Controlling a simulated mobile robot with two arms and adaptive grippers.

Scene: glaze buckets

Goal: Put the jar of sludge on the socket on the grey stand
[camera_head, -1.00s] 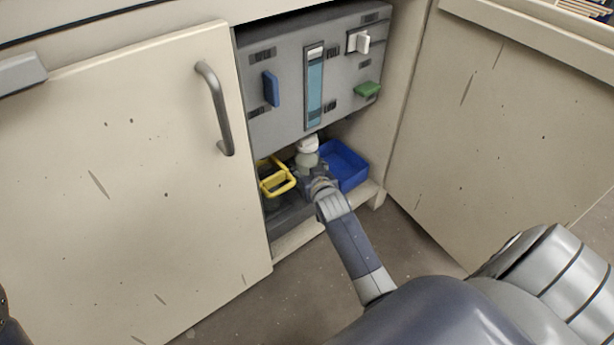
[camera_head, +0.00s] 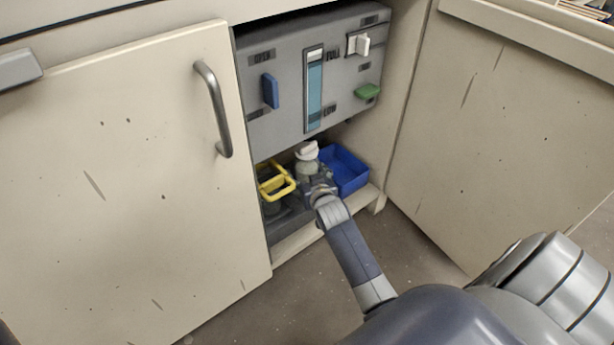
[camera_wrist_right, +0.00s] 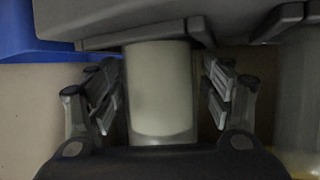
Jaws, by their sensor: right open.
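The jar of sludge (camera_head: 306,168), pale with a white top, stands upright low in the open cabinet, between the yellow-handled bucket and the blue tray. My right gripper (camera_head: 314,181) is at its front, open. In the right wrist view the pale jar (camera_wrist_right: 160,92) lies between the spread fingers of my right gripper (camera_wrist_right: 162,100), with gaps on both sides. The grey stand (camera_wrist_right: 250,22) meets the jar's far end in that view. The socket is hidden, so I cannot tell whether the jar is fully seated. My left gripper is not in view.
A yellow-handled bucket (camera_head: 275,184) is close on the left, and a blue tray (camera_head: 345,170) close on the right. The grey panel (camera_head: 285,60) hangs above, with a blue lever and a green lever. The cabinet door (camera_head: 110,180) and side panel bound the opening.

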